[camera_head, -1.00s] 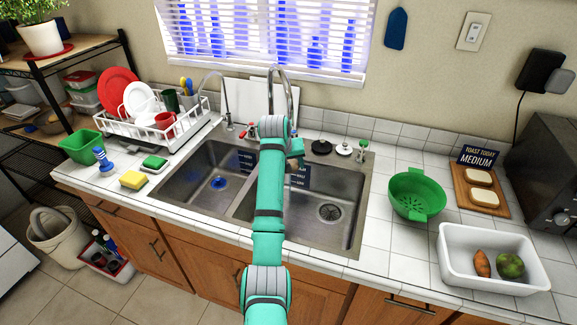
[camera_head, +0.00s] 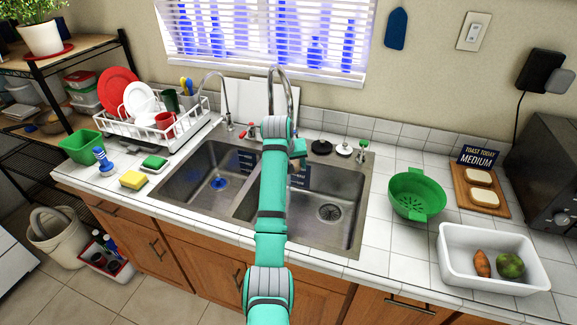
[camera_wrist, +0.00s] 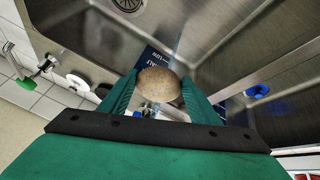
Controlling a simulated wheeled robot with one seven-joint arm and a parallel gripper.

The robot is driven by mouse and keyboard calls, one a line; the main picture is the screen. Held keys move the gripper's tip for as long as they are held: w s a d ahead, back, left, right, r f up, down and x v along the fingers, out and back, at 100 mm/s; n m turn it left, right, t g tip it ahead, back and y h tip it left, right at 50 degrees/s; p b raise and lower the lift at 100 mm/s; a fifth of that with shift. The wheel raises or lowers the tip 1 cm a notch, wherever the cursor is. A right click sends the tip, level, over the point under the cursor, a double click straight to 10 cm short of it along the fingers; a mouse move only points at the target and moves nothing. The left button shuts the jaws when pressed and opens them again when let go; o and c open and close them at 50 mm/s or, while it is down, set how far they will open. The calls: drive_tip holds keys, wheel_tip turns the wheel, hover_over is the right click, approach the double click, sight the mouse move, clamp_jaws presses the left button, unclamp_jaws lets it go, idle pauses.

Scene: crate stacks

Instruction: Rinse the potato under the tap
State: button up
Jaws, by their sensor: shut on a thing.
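The potato (camera_wrist: 159,85) is brown and rounded. In the wrist view it sits between the two green fingers of my gripper (camera_wrist: 160,97), which is shut on it. In the head view my gripper (camera_head: 299,163) is over the sink, near the divider and mostly behind my arm, and the potato is hard to make out. The tall curved tap (camera_head: 284,72) rises behind the sink; its lower part is hidden by my arm. In the wrist view a thin pale-blue streak runs by the potato; I cannot tell whether it is water.
The steel sink has a left basin (camera_head: 190,183) and a right basin (camera_head: 335,232). A green colander (camera_head: 416,194) and a white tub (camera_head: 452,272) with a carrot and a round green item stand to the right. A dish rack stands left.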

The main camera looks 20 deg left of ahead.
drive_tip(key=shift+a, duration=0.5)
idle(0.3)
drive_tip(key=s+r, duration=0.2)
drive_tip(key=s, duration=0.8)
drive_tip(key=shift+a, duration=0.15)
idle(0.3)
idle(0.5)
